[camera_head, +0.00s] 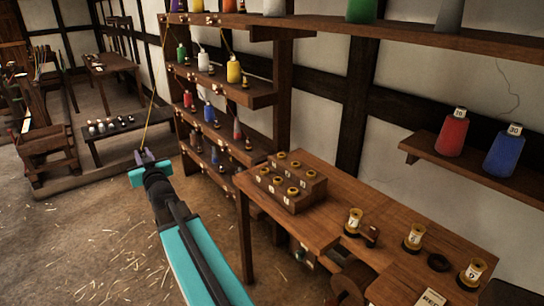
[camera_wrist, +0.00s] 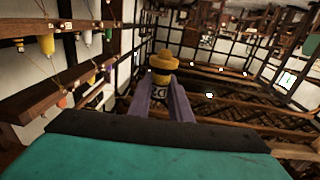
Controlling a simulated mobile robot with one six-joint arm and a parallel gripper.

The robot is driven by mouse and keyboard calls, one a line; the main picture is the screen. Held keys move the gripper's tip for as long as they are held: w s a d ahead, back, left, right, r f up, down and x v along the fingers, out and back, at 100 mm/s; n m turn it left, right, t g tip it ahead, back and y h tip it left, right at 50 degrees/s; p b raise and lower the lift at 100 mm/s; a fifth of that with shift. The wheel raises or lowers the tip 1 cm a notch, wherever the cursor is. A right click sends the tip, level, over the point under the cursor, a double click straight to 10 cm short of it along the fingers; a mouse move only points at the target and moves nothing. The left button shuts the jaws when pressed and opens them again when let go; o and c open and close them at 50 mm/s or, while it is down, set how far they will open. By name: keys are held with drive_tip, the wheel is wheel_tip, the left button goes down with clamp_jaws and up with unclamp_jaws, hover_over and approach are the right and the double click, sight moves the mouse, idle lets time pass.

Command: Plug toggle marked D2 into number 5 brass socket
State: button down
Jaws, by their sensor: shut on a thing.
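My gripper (camera_head: 146,157) is at the left of the head view, in the air over the floor, left of the rack and well away from the table. In the wrist view its purple fingers (camera_wrist: 161,100) are shut on a yellow toggle (camera_wrist: 163,62) with a pale label, of which a D seems to show. A thin yellow cord (camera_head: 151,115) rises from my gripper. A stepped wooden block (camera_head: 303,200) on the table carries several brass sockets (camera_head: 293,190) with small number plates. The numbers are too small to read surely, so I cannot tell which is 5.
A wall shelf (camera_head: 470,170) holds red and blue cones. Straw-strewn floor (camera_head: 100,240) lies open left of my arm.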

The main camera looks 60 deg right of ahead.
drive_tip(key=s+d+f+m+g+h+p, duration=0.1)
drive_tip(key=s+d+f+h, duration=0.1)
drive_tip(key=s+d, duration=0.8)
drive_tip(key=s+d+f+m+g+h+p, duration=0.2)
drive_tip(key=s+d+f, duration=0.2)
drive_tip(key=s+d, duration=0.6)
drive_tip(key=s+d+f+m+g+h+p, duration=0.2)
drive_tip(key=s+d, duration=0.8)
drive_tip(key=d, duration=0.9)
drive_tip(key=shift+s+f+h, duration=0.25)
drive_tip(key=shift+f+h, duration=0.15)
drive_tip(key=shift+f, duration=0.5)
drive_tip(key=shift+f, duration=0.2)
wheel_tip(320, 180, down, 5)
drive_tip(key=b, duration=0.5)
drive_tip(key=shift+f, duration=0.2)
drive_tip(key=shift+s, duration=0.1)
drive_tip(key=shift+f, duration=0.65)
